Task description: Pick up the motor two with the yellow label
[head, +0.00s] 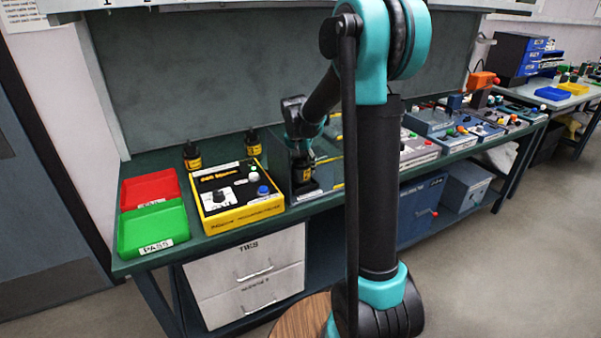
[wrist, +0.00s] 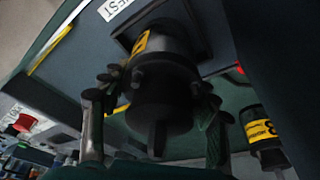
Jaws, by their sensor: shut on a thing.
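A black motor with a yellow label (head: 304,174) is in my gripper (head: 302,156) above the green workbench, to the right of the yellow tester box. In the wrist view the dark round motor (wrist: 160,92) sits between the two fingers of my gripper (wrist: 155,125), which are shut on it. Part of its yellow label shows at its upper left, but I cannot read the number surely. Another yellow-labelled motor (wrist: 261,128) shows at right in the wrist view.
The yellow tester box (head: 245,214) with knobs and buttons stands left of my gripper. A red tray (head: 150,189) and a green PASS tray (head: 152,229) lie at the left end. A dark TEST-labelled area (wrist: 75,45) is close. Several control boxes (head: 418,150) line the right.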

